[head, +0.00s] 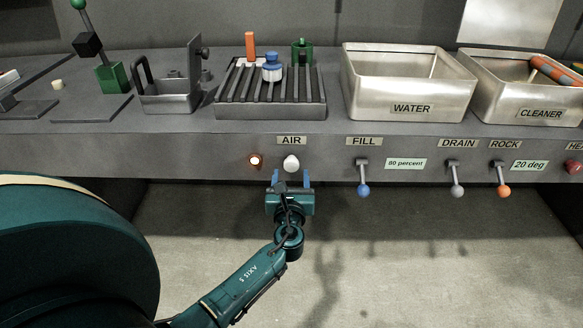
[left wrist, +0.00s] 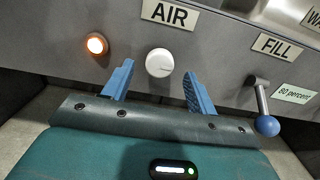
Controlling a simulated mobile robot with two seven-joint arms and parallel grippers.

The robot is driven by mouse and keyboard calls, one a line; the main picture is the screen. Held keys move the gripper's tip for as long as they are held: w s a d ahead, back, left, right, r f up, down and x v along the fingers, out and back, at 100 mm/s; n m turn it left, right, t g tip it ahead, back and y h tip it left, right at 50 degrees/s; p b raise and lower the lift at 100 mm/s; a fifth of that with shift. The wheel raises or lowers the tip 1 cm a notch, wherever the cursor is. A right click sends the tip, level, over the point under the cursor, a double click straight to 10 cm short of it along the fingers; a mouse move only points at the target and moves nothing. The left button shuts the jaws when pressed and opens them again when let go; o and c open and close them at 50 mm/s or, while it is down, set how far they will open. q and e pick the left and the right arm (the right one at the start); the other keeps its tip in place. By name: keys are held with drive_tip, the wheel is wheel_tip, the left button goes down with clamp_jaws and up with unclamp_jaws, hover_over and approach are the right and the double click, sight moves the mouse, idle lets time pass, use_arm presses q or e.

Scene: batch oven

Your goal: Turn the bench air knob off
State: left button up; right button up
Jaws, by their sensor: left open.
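The air knob (head: 291,163) is a round white knob on the bench's front panel, under the AIR label (head: 292,140). A lamp (head: 255,160) glows orange to its left. My left gripper (head: 291,178) is open just below the knob in the head view. In the left wrist view the knob (left wrist: 159,63) shows between and beyond the two blue fingertips (left wrist: 159,82), apart from both. A fine dark line on the knob's face points roughly to the right. My right gripper is not in view.
The FILL lever (head: 363,180) with a blue ball hangs right of the knob. The DRAIN lever (head: 456,180) and orange-tipped ROCK lever (head: 502,180) are further right. A slatted rack (head: 270,112) and WATER tank (head: 410,108) stand above. Floor below the panel is clear.

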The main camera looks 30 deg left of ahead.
sight(291, 166)
use_arm(q)
drive_tip(key=shift+x, duration=2.1)
drive_tip(key=shift+c, duration=0.4)
drive_tip(key=c, duration=0.9)
